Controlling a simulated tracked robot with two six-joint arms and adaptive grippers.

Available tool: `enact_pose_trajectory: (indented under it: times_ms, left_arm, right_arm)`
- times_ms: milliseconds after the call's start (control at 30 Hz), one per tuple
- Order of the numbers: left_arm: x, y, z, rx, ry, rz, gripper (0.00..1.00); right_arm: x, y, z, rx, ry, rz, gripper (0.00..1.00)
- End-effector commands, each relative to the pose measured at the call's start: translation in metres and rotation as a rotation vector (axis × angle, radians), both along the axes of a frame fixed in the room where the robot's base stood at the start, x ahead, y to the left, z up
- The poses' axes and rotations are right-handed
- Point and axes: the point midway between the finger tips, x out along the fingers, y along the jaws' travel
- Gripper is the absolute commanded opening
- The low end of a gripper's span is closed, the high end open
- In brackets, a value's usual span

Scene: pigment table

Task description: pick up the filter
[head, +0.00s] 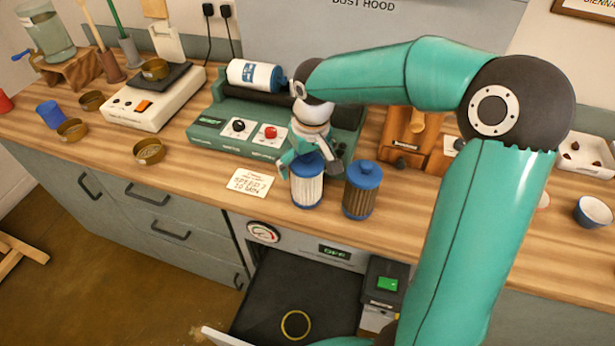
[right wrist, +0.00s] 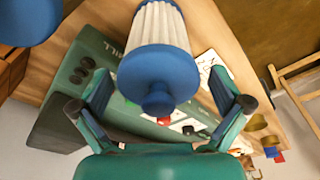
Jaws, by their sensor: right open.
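A pleated white filter (head: 307,188) with blue end caps stands upright near the counter's front edge. A second filter (head: 362,196), with brown pleats and blue caps, stands just right of it. My right gripper (head: 312,150) is directly at the top of the white filter, its fingers open. In the right wrist view the white filter (right wrist: 161,32) lies between the spread fingers (right wrist: 161,78), with its blue cap and knob towards me. Gaps show on both sides of the cap. Part of another blue cap (right wrist: 28,18) shows at the upper left. My left gripper is not in view.
A green machine (head: 235,135) with knobs and a roller stands behind the filters. A note card (head: 250,183) lies to the left. Below is an open drawer (head: 270,300) with a ring (head: 296,324). A wooden rack (head: 440,155) stands behind right.

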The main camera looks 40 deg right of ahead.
Motion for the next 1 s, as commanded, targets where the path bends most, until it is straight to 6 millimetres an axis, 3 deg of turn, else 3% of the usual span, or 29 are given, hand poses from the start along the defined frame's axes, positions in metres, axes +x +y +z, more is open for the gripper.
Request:
enact_pose_trajectory:
  times_ms: [200,500,900,1000]
  left_arm:
    - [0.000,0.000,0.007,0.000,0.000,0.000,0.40]
    - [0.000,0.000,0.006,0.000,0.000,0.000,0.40]
    - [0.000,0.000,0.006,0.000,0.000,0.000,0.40]
    - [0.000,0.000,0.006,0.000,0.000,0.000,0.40]
  right_arm:
    - [0.003,-0.002,-0.029,0.001,0.005,0.001,1.00]
    - [0.005,-0.002,-0.034,0.000,0.000,0.001,1.00]
    - [0.005,-0.002,-0.033,0.000,0.001,0.001,0.33]
    - [0.005,-0.002,-0.033,0.000,0.000,0.001,0.31]
